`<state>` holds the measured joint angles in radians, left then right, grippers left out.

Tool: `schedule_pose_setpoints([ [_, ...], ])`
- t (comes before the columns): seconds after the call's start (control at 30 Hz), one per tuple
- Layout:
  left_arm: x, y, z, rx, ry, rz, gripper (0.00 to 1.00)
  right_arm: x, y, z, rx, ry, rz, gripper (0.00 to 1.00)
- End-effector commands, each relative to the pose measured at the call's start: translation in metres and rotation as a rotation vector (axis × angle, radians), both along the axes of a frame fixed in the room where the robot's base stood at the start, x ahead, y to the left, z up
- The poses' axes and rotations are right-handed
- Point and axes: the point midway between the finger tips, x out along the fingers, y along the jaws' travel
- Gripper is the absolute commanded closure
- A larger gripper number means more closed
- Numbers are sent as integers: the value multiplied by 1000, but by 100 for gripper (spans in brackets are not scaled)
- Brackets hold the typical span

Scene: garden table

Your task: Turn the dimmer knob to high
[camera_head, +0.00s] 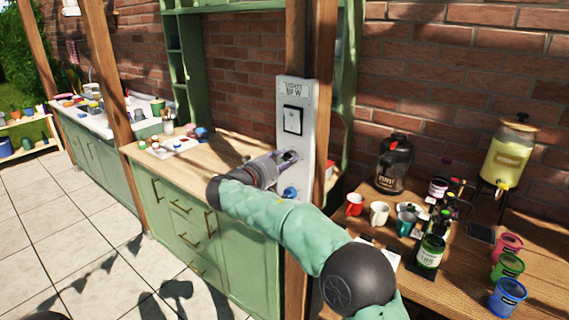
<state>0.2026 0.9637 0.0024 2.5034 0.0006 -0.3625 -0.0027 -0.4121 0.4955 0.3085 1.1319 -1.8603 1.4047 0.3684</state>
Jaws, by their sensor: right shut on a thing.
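A white wall panel (309,120) is fixed upright on a wooden post, with a small label plate at its top. A rocker switch (293,120) in a black frame sits on its upper part. A blue round knob (290,192) shows low on the panel, below my gripper. My right gripper (288,158) reaches the middle of the panel from the left and is shut on the dimmer knob there. The gripper hides that knob, so its pointer and setting cannot be seen. My left gripper is out of view.
A green cabinet with a wooden top (225,155) stands left of the post. Right of it, a wooden table holds a black dispenser (394,165), mugs, bottles, colored cups (508,297) and a yellow drink jar (508,155). Tiled floor (50,235) is open at left.

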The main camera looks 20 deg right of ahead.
Motion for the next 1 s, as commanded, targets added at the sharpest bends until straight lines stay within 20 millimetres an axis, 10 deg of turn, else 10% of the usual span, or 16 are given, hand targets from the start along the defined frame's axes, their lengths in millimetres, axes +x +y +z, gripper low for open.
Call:
schedule_pose_setpoints([
  [0.2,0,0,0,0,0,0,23,0,0,-1,0,3,-1,94],
  [0.23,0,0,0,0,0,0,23,0,0,-1,0,3,-1,58],
  [0.3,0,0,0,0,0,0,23,0,0,-1,0,3,-1,39],
  [1.0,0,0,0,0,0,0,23,-29,39,3,0,1,4,38],
])
